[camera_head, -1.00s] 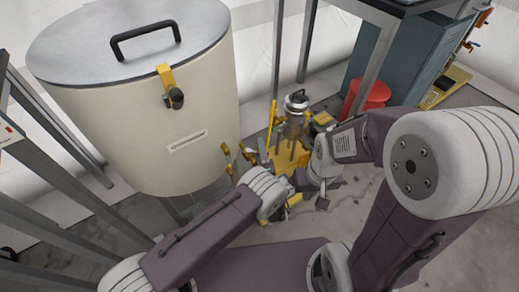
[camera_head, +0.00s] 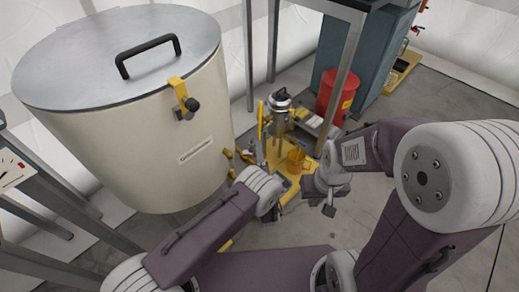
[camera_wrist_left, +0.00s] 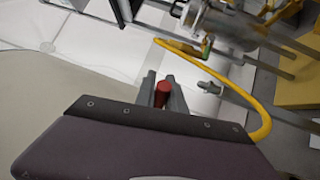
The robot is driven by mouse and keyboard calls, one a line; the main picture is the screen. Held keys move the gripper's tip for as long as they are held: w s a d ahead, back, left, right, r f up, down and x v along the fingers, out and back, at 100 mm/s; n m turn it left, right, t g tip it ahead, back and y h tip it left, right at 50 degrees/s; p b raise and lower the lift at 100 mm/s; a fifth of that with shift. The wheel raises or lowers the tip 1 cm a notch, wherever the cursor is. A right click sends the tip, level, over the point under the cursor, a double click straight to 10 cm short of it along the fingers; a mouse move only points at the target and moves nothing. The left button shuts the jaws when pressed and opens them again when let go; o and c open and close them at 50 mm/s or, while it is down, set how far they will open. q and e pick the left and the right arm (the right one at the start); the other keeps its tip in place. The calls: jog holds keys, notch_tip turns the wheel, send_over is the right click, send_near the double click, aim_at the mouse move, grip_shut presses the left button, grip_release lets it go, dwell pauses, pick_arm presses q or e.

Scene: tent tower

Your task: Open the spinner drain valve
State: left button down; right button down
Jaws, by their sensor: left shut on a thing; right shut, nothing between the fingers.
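A red handle-like piece (camera_wrist_left: 162,95) sits between the fingers of my left gripper (camera_wrist_left: 161,88) in the left wrist view. The gripper is shut on it. A yellow hose (camera_wrist_left: 222,78) curves close by, with a metal fitting (camera_wrist_left: 208,45) at its upper end. Whether the red piece is part of the drain valve I cannot tell. In the head view my left gripper (camera_head: 284,182) is partly hidden by its wrist, near the yellow base of a small metal vessel (camera_head: 280,112). My right gripper (camera_head: 329,209) is shut and empty, just right of it.
A large cream drum (camera_head: 150,120) with a grey lid and yellow latch (camera_head: 182,95) fills the left. A red bin (camera_head: 338,98) and a teal cabinet (camera_head: 372,50) stand at the back right. Metal frame posts rise behind. Grey floor at the right is clear.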

pick_arm(q)
jog(key=c, duration=1.4)
grip_release()
jog(key=shift+s, duration=0.15)
jog(key=s+f+p, duration=0.1)
jog(key=s+p, duration=0.2)
jog(key=s, duration=0.5)
jog(key=shift+s+d+f, duration=0.3)
jog(key=shift+s+f, duration=0.05)
